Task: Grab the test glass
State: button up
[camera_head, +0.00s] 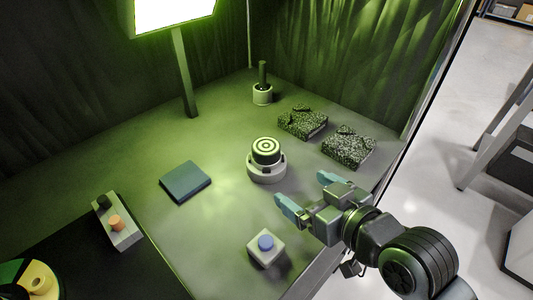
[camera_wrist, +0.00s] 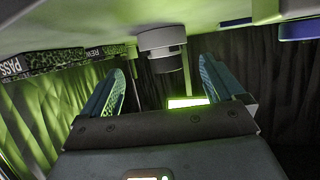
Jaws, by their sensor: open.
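A short dark cylinder with pale concentric rings on top (camera_head: 266,149) stands in a round white holder (camera_head: 266,173) mid-table; I take it for the test glass, though I cannot be sure. In the wrist view, which is upside down, the cylinder (camera_wrist: 168,63) and holder (camera_wrist: 162,40) show beyond and between my fingers. My gripper (camera_head: 302,188) is open and empty, just right of and nearer than the holder in the head view. Its two blue-grey fingers (camera_wrist: 163,66) are apart and do not touch the cylinder.
Two speckled blocks (camera_head: 302,121) (camera_head: 348,147) lie behind right; the wrist view shows lettering. A white cup with a dark rod (camera_head: 262,93) stands behind. A dark square pad (camera_head: 185,181) lies left. A blue-knobbed white block (camera_head: 265,247) is in front. A lit panel (camera_head: 172,12) stands at the back.

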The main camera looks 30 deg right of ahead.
jog(key=n+y, duration=0.1)
send_near(268, 147)
jog(key=x, duration=0.3)
jog(key=shift+a+f+b, duration=0.1)
jog(key=shift+b, duration=0.2)
jog(key=p+x, duration=0.1)
jog(key=x, duration=0.6)
jog(key=shift+w+f, duration=0.15)
jog(key=shift+w, duration=0.15)
jog(key=c, duration=1.3)
